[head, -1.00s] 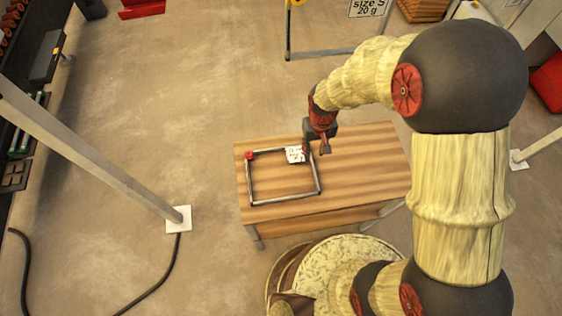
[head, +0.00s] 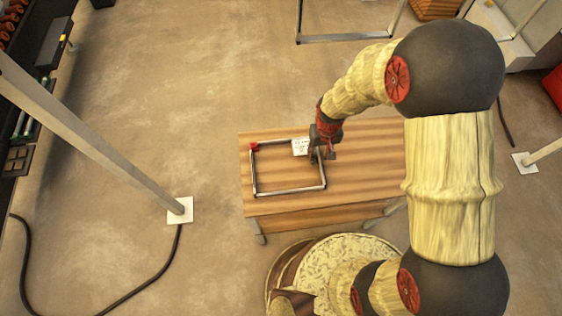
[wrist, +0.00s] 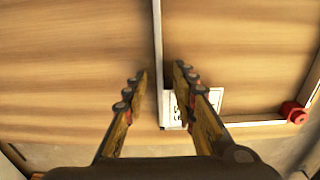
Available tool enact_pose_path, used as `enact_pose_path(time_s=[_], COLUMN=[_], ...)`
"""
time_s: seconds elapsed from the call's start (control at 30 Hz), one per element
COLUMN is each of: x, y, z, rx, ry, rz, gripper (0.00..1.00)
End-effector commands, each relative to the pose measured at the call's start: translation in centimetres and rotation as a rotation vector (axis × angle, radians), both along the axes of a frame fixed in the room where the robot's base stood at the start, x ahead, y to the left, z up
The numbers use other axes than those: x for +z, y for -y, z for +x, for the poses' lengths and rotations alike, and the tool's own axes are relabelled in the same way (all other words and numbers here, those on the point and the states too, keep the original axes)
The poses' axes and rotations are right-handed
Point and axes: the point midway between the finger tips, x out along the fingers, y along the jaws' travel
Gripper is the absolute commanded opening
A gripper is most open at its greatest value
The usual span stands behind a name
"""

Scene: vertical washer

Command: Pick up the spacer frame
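The spacer frame (head: 290,190) is a thin grey rectangle lying flat on a wooden table, with a red piece at its far left corner. A white printed label (head: 300,147) is at its far right corner. My gripper (head: 322,156) is over the frame's right side, near that label. In the wrist view my gripper (wrist: 160,82) is open, with one finger on each side of a frame bar (wrist: 158,50). I cannot tell the exact height of the fingertips over the table.
The wooden table (head: 370,165) has bare room right of the frame. A slanted grey post (head: 100,150) with a white foot stands on the left. A dark cable (head: 100,300) lies on the floor. Another metal frame stands behind the table.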

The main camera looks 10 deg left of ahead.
Motion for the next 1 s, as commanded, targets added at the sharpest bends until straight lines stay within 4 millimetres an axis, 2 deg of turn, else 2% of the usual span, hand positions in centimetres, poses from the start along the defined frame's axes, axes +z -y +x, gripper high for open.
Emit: enact_pose_path(time_s=[0.47,1.0], x=[0.00,0.01], y=[0.01,0.01], z=[-0.05,-0.04], rx=[0.000,0.000], ry=[-0.001,-0.001], rz=[0.000,0.000], gripper=[0.00,0.00])
